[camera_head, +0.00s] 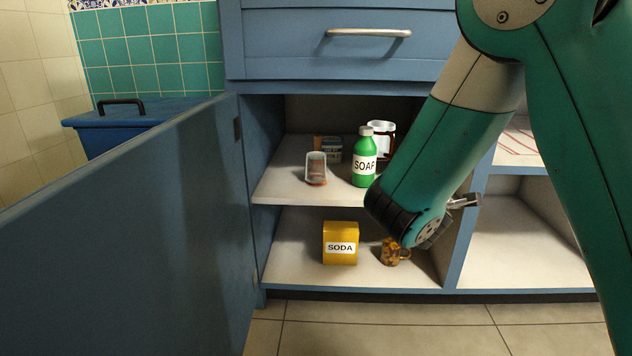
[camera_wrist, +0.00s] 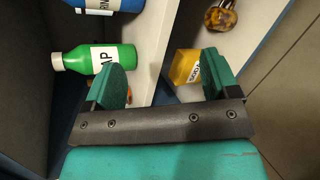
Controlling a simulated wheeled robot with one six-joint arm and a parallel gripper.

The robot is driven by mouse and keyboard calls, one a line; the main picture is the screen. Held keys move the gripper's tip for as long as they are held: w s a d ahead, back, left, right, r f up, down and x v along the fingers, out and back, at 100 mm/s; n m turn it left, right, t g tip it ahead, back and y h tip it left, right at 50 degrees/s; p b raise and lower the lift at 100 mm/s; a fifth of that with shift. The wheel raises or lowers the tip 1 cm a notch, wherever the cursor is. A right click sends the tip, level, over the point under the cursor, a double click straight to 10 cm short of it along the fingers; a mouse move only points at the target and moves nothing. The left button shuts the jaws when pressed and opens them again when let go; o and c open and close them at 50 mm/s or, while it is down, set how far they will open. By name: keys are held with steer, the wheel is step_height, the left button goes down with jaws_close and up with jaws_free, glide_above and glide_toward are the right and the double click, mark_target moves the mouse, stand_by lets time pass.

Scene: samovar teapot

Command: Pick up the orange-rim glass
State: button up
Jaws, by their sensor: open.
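The orange-rim glass (camera_head: 316,166) is a small clear tumbler on the upper shelf of the open cabinet, left of the green soap bottle (camera_head: 364,160). Its orange edge shows at the bottom, against the shelf, so it seems to stand upside down. A small orange patch beside the left finger may be the glass's rim; the rest is hidden there. In the head view my wrist is at the cabinet's front right, apart from the glass, and the fingers are mostly hidden.
A yellow soda box (camera_head: 340,243) and an amber mug (camera_head: 391,254) stand on the lower shelf. The open blue door (camera_head: 120,240) blocks the left.

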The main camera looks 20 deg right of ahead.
steer(key=w+a+r+n+t+y, duration=0.2)
steer(key=w+a+n+t+y, duration=0.15)
steer(key=a+n, duration=0.6)
steer(key=n+t+y+p, duration=0.3)
steer(key=n+p, duration=0.6)
glide_toward(318, 163)
steer(key=w+p, duration=0.1)
steer(key=w, duration=0.2)
steer(key=w+p, duration=0.1)
steer(key=w, duration=0.2)
steer(key=shift+d+r+p, duration=0.15)
steer(key=shift+r+p, duration=0.05)
steer(key=shift+p, duration=0.2)
steer(key=shift+w+f+b, duration=0.1)
steer(key=shift+w+b, duration=1.1)
steer(key=shift+w, duration=2)
steer(key=c, duration=1)
